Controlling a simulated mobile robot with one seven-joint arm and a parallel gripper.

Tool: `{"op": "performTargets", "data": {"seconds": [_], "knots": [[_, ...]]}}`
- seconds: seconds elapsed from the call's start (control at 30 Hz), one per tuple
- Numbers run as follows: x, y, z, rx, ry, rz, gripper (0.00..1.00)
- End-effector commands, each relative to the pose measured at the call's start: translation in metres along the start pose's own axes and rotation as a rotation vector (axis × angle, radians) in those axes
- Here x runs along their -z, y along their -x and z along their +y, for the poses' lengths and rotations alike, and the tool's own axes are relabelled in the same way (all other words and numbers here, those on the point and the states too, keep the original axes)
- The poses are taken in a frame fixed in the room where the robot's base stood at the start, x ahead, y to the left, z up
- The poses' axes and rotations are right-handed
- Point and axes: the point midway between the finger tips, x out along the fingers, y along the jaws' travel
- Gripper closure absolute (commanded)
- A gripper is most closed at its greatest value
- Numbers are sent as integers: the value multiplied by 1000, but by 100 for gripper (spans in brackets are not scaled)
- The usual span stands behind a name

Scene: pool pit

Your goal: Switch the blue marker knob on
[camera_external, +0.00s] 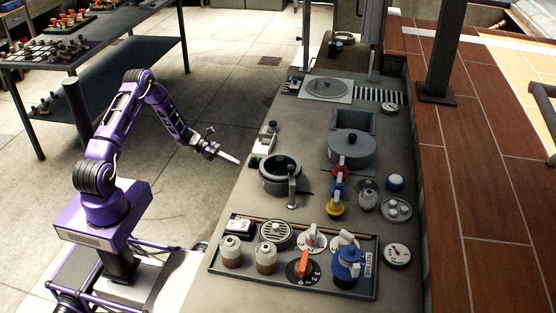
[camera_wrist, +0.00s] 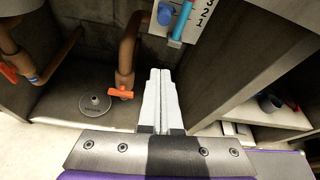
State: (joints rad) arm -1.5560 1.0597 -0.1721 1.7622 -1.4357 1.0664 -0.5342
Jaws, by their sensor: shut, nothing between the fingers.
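In the external view, my gripper (camera_external: 237,161) is at the left edge of the counter. The knob and plate are not visible there.
The wrist view shows brown pipes with orange handles (camera_wrist: 120,93), a round metal disc (camera_wrist: 95,104) and a wooden panel (camera_wrist: 238,55) at right. In the external view, the grey counter (camera_external: 225,215) carries pots, colored valves and a tray of dials.

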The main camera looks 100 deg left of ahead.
Motion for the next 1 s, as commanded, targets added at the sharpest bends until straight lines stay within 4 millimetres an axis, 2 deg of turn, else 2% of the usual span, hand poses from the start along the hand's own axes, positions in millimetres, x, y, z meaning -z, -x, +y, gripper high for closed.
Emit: {"op": "performTargets", "data": {"seconds": [0.17,0.33,0.77,0.83,1.0], "knots": [[0,-1,0,2,-1,0,100],[0,-17,-1,5,-1,-1,100],[1,-105,-2,4,-1,1,100],[-16,-95,0,-1,-4,0,100],[-33,-89,-1,2,-3,1,100]]}}
